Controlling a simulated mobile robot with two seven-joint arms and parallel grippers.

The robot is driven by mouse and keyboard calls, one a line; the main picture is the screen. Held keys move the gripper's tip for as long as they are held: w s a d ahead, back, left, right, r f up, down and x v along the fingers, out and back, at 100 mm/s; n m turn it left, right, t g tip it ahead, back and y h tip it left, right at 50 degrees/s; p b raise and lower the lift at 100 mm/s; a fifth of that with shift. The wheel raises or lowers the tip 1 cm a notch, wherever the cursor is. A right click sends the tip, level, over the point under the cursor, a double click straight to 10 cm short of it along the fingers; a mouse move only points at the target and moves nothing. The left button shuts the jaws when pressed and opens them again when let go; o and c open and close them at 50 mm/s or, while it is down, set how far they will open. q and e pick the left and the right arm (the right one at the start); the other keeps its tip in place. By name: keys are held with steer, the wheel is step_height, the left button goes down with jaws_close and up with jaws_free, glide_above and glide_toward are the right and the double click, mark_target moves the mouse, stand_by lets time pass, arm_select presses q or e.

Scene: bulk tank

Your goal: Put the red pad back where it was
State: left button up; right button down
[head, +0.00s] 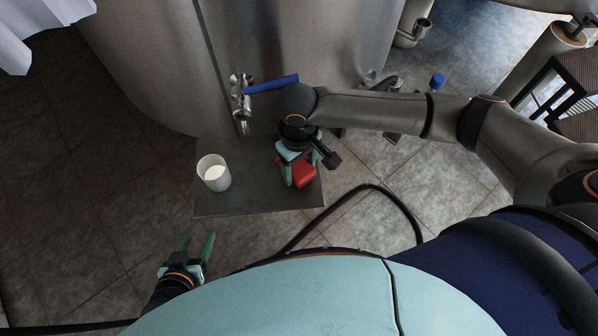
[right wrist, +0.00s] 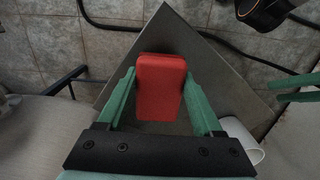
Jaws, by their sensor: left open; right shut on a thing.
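The red pad (head: 302,174) is a small rounded block over the right part of the grey metal shelf (head: 258,203). My right gripper (head: 300,180) is shut on it, with one green finger on each side. In the right wrist view the pad (right wrist: 160,88) shows between the fingers of the gripper (right wrist: 160,80), with the shelf (right wrist: 220,85) behind it. I cannot tell whether the pad touches the shelf. My left gripper (head: 197,245) is open and empty, in front of the shelf and to its left.
A white cup (head: 222,183) with white liquid stands on the shelf's left part, below a metal tap (head: 240,98) with a blue handle (head: 271,84). The steel tank (head: 150,60) rises behind. A black hose (head: 335,208) lies on the tiled floor right of the shelf.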

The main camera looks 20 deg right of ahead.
step_height(320, 180, down, 2)
steer(key=shift+a+f, duration=0.1)
steer(key=shift+f, duration=0.1)
arm_select(q)
steer(key=shift+s+d+f, duration=0.1)
steer(key=shift+d+f, duration=0.05)
steer(key=shift+d, duration=0.25)
arm_select(e)
steer(key=shift+s, duration=0.1)
steer(key=shift+c, duration=2.3)
jaws_free()
steer(key=shift+f, duration=0.15)
steer(key=o, duration=0.4)
arm_select(q)
steer(key=shift+a, duration=0.25)
steer(key=shift+f, duration=0.1)
